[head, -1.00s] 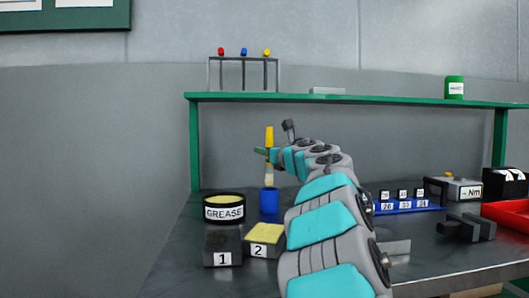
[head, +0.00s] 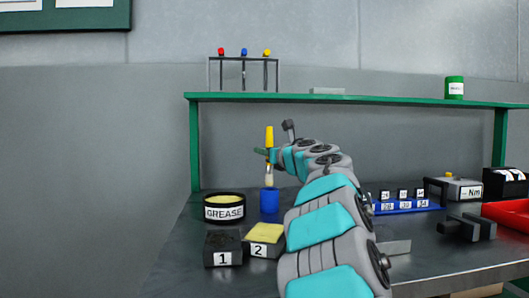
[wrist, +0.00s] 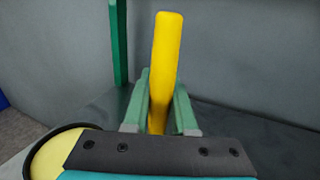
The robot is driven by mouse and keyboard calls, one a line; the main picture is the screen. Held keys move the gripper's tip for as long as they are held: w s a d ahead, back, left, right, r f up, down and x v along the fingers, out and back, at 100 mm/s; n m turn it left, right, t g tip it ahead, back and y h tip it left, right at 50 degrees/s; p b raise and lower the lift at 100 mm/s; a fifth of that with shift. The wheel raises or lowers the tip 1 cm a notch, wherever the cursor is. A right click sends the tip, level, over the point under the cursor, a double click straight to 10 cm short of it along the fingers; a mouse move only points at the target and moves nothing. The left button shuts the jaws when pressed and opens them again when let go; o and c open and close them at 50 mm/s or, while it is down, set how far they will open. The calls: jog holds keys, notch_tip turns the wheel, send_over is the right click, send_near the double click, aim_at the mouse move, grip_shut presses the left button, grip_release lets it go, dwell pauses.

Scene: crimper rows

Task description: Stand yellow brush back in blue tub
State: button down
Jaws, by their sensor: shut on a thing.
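The yellow brush (head: 269,137) is held upright in the head view, its yellow handle up and its pale bristle end down. The brush handle also fills the middle of the wrist view (wrist: 166,65), tilted slightly. My gripper (head: 266,152) is shut on the handle; its green fingers show on both sides of it in the wrist view (wrist: 160,115). The blue tub (head: 269,202) stands on the bench directly below the brush. The bristle tip is at the tub's rim in the head view; whether it is inside the opening cannot be told.
A black grease tin (head: 224,208) stands just left of the tub. Blocks marked 1 (head: 222,248) and 2 (head: 264,240) are in front. A green shelf (head: 330,97) runs above the bench. A blue numbered rack (head: 408,207) and red tray (head: 508,213) are at right.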

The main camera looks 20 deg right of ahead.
aim_at(271, 176)
notch_tip(271, 176, down, 7)
jog(key=b, duration=0.7)
dwell(2.4)
jog(key=c, duration=0.6)
grip_release()
jog(key=shift+c, duration=0.2)
jog(key=shift+s, duration=0.15)
jog(key=shift+s+d+f+b, duration=0.1)
jog(key=shift+s+b, duration=0.05)
jog(key=shift+s, duration=1.1)
jog(key=shift+s+d+f+b, duration=0.1)
jog(key=shift+s+d+b, duration=0.1)
jog(key=shift+s, duration=1.05)
jog(key=shift+s+d+b, duration=0.1)
jog(key=shift+s+b, duration=0.05)
jog(key=shift+s, duration=1.1)
